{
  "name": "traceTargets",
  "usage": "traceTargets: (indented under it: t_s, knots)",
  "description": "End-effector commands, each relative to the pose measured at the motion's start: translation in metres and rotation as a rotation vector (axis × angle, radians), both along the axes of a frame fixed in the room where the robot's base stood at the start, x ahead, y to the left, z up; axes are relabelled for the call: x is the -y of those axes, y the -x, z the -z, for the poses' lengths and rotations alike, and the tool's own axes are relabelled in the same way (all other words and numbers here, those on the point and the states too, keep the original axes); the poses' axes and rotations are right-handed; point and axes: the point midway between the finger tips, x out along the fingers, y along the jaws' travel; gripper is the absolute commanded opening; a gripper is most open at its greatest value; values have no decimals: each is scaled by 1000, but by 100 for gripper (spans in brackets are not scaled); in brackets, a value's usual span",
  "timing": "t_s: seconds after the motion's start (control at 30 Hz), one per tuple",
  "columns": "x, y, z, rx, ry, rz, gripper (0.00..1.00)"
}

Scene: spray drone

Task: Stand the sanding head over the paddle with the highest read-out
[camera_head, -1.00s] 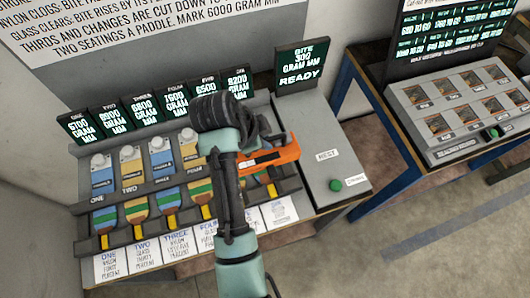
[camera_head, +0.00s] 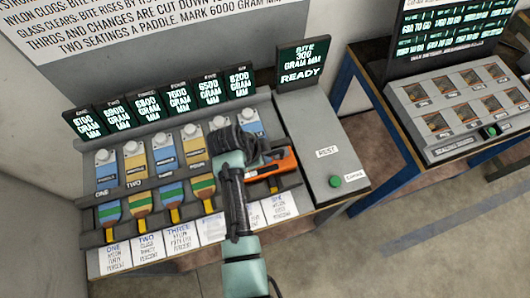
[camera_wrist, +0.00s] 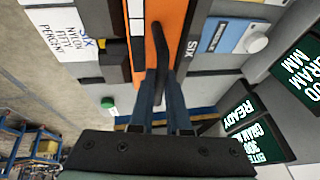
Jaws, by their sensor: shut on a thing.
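The orange sanding head (camera_head: 272,166) is in my gripper (camera_head: 262,163), over the lane of paddle six at the right end of the rack. In the wrist view the sanding head (camera_wrist: 172,22) crosses the rail beside the SIX label, between my gripper's fingers (camera_wrist: 160,88). I cannot tell whether it touches the rack. Blue paddle six (camera_wrist: 225,32) shows partly beyond it. Six read-outs stand behind the paddles. The sixth (camera_head: 240,80) reads 8200, the highest; the fourth (camera_head: 178,97) reads 7600, and the others look lower. My arm hides part of paddle five.
Right of the rack, a grey unit (camera_head: 312,130) has a READY screen (camera_head: 302,62), a bare REST area and a green button (camera_head: 335,181). A second bench with a sample panel (camera_head: 455,112) stands farther right. Paper cards (camera_head: 150,248) line the front edge.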

Motion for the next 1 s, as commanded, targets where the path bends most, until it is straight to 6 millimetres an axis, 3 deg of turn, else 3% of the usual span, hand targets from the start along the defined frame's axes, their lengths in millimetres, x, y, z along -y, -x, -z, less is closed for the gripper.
traceTargets:
  t_s: [0.1, 0.13, 0.3, 0.67, 1.0]
  knots:
    - [0, -1, 0, 4, 0, 0, 0]
    - [0, 0, 1, 0, 0, 0, 18]
    - [0, 0, 0, 0, 0, 0, 45]
    - [-1, 1, -3, 1, 0, 0, 45]
    - [-18, 15, -51, 5, -1, -1, 45]
